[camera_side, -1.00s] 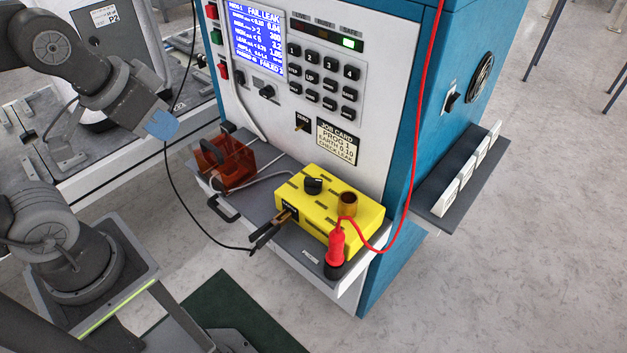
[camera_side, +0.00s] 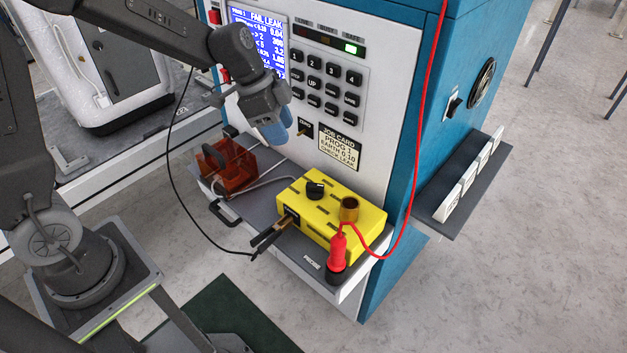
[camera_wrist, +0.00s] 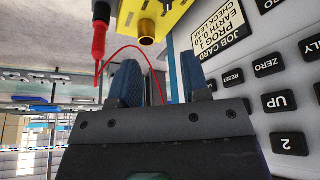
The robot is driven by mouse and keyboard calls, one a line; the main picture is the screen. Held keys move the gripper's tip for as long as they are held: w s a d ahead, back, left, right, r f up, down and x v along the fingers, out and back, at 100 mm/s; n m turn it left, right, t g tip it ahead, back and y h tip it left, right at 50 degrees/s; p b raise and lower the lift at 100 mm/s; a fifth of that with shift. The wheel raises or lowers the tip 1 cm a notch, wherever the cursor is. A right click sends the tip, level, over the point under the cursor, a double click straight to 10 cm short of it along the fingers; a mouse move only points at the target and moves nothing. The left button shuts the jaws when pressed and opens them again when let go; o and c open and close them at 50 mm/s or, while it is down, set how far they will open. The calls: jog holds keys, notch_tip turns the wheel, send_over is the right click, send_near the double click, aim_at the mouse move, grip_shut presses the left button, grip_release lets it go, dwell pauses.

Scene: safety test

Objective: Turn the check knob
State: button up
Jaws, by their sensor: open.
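The yellow check box (camera_side: 335,212) sits on the grey shelf at the front of the tester. Its black knob (camera_side: 315,189) is on top, toward the back left, beside a brass socket (camera_side: 349,208). My gripper (camera_side: 276,134) is in front of the tester panel, above and left of the box, apart from the knob. In the wrist view my gripper (camera_wrist: 163,88) shows two blue fingers set apart with nothing between them. The yellow box (camera_wrist: 165,14) and brass socket (camera_wrist: 147,32) show past the fingers there; the knob is not visible in that view.
A red probe (camera_side: 338,255) stands at the shelf's front right, its red cable rising past the cabinet. A transparent orange box (camera_side: 227,163) stands at left. The tester screen (camera_side: 257,35) reads FAIL LEAK.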

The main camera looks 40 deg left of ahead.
aim_at(315, 185)
jog(key=shift+m, duration=0.6)
jog(key=x, duration=1.1)
jog(key=w+a+x, duration=0.1)
jog(key=x, duration=0.5)
jog(key=shift+c, duration=0.2)
jog(key=shift+f, duration=0.1)
grip_shut()
